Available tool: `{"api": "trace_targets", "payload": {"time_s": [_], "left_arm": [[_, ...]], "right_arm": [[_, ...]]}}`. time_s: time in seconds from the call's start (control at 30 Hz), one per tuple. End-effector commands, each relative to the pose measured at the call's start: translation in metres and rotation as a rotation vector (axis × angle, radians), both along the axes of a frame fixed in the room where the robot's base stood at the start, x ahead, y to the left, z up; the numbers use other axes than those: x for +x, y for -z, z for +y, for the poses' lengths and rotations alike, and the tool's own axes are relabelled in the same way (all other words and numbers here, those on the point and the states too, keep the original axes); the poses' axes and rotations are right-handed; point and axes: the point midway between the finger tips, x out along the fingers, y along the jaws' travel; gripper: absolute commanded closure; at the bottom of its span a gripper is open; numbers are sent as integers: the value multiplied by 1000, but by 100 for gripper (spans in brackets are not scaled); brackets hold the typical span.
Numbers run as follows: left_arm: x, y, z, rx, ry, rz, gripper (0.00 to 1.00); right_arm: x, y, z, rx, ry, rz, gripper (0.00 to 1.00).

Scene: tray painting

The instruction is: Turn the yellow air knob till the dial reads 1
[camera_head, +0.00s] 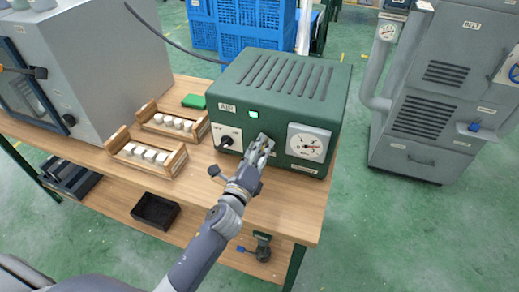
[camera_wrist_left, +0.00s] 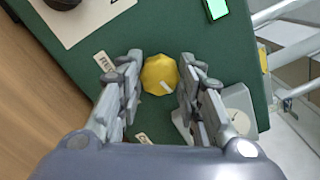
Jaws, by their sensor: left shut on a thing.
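The green air box (camera_head: 290,75), labelled AIR, stands on the wooden bench. Its yellow air knob (camera_wrist_left: 158,72) shows in the left wrist view as a faceted knob with a white mark pointing to the lower right. My left gripper (camera_head: 264,142) is at the box's front face, its fingers on either side of the knob and shut on it. In the head view the gripper hides the knob. My right gripper is not in view.
Left of the gripper is a black knob (camera_head: 227,141) on a white plate. Two wooden racks (camera_head: 178,160) of white pieces stand on the bench, near a grey cabinet (camera_head: 95,75). A black bin (camera_head: 155,209) sits on the lower shelf. A grey machine (camera_head: 425,95) stands at right.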

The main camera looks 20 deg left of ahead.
Motion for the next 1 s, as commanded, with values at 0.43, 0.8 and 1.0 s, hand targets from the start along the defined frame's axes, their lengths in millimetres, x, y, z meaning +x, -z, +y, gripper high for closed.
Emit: {"api": "trace_targets", "payload": {"time_s": [0.43, 0.8, 1.0], "left_arm": [[0, 2, 0, -428, -1, 16, 90], [0, 3, 1, -779, -2, 28, 90], [0, 4, 0, -967, -3, 36, 90]], "right_arm": [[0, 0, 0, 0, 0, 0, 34], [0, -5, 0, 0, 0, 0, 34], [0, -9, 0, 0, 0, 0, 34]]}}
